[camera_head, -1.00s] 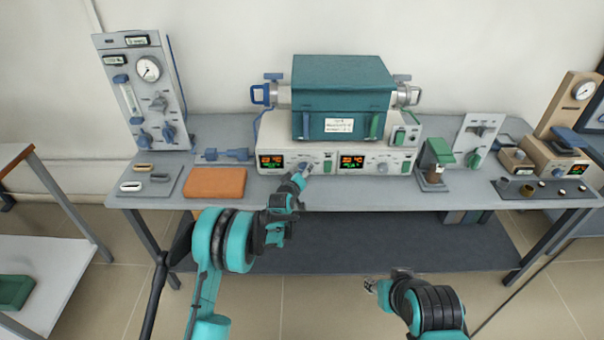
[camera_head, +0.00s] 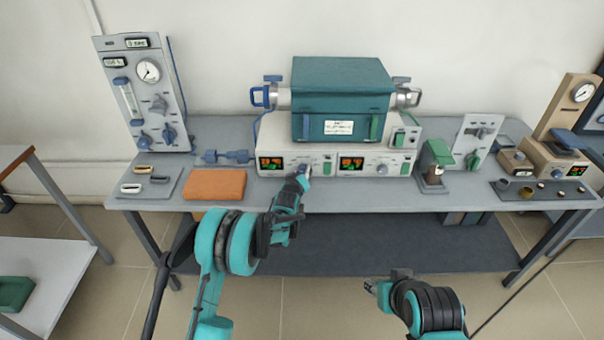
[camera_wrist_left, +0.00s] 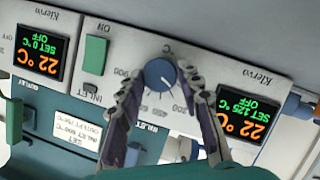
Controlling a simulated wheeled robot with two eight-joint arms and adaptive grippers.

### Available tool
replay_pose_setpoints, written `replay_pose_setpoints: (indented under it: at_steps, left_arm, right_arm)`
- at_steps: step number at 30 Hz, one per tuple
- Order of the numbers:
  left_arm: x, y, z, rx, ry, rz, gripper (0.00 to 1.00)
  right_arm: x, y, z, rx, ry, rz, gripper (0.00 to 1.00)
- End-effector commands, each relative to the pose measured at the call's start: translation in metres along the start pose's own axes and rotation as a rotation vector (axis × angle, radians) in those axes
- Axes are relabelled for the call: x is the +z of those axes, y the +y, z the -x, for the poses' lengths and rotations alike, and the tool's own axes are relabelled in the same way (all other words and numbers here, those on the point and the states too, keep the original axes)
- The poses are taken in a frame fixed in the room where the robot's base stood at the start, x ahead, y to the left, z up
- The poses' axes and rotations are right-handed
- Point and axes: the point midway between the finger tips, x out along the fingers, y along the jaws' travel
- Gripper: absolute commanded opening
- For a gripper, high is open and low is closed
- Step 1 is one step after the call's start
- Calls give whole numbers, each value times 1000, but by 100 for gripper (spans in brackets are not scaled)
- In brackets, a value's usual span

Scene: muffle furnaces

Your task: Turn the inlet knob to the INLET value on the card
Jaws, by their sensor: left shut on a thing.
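The inlet knob (camera_wrist_left: 159,73) is round and blue with a pale pointer, on the pale control panel in the left wrist view. My left gripper (camera_wrist_left: 162,90) is shut on it, one finger on each side; it also shows at the panel in the head view (camera_head: 304,171), mostly covering the knob. The display beside the knob (camera_wrist_left: 243,115) reads 22 °C, SET 125 °C, OFF. The card (camera_wrist_left: 82,134) on the furnace front appears to read INLET 600 °C, OUTLET 750 °C. My right gripper (camera_head: 371,287) hangs away from the bench; its jaw opening is unclear.
The teal tube furnace (camera_head: 342,85) stands on the control box. A second display (camera_wrist_left: 40,54) shows SET 0 °C, OFF. A green switch (camera_wrist_left: 95,54) lies near the knob. An orange pad (camera_head: 215,184) and a gauge panel (camera_head: 143,95) are to the left.

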Motion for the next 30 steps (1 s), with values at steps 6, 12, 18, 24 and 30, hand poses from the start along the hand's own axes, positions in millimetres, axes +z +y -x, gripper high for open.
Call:
replay_pose_setpoints:
  at_steps: [6,12,18,24,30]
  left_arm:
    - [0,3,0,-77,-1,-188,6]
    - [1,5,0,-149,0,-363,6]
    - [2,6,-1,-222,0,-540,6]
    - [4,7,-2,-295,1,-716,6]
    - [5,9,-2,-366,1,-887,6]
  right_arm:
    - [-1,0,2,0,0,0,40]
    - [-1,0,2,0,0,0,40]
    - [0,0,0,0,0,0,40]
    - [1,0,-1,0,0,0,40]
    - [2,0,-2,0,0,0,40]
